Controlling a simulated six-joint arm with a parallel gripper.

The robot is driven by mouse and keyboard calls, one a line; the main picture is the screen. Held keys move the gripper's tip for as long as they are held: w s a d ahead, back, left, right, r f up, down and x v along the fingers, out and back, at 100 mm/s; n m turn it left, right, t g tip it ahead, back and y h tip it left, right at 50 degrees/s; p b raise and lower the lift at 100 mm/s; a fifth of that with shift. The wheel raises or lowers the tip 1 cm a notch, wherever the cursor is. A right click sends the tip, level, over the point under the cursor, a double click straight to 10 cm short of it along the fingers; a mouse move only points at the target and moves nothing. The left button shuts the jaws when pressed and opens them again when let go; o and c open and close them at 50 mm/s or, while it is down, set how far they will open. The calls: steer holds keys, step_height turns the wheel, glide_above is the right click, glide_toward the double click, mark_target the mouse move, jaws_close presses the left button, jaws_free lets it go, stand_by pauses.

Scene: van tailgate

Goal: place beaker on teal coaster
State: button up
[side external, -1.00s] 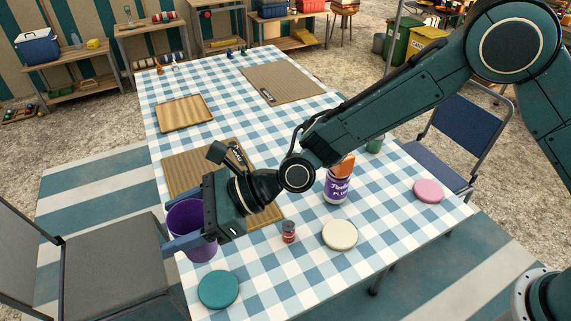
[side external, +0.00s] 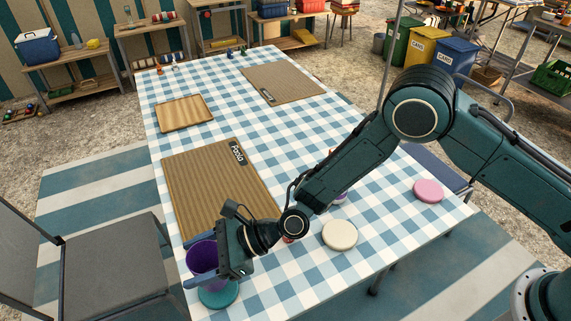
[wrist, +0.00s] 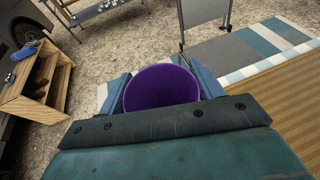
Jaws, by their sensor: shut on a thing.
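The purple beaker (side external: 202,257) is held upright in my gripper (side external: 208,277), near the table's front left corner. My gripper is shut on it, with one finger on each side. The wrist view looks down on the beaker's open purple mouth (wrist: 160,88) between the fingers. The teal coaster (side external: 219,294) lies directly below the beaker and gripper, partly hidden by them. I cannot tell whether the beaker's base touches the coaster.
A cream coaster (side external: 340,235) and a pink coaster (side external: 428,190) lie to the right. A brown mat (side external: 215,190) lies behind the gripper. My arm hides most of a purple-labelled container. A grey chair (side external: 110,260) stands left of the table.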

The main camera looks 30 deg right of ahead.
mark_target(202, 270)
steer(key=shift+f, duration=0.1)
steer(key=shift+f, duration=1.8)
steer(key=shift+f, duration=0.2)
steer(key=o, duration=1)
steer(key=shift+r, duration=0.1)
steer(key=shift+r, duration=0.15)
steer(key=shift+v, duration=6)
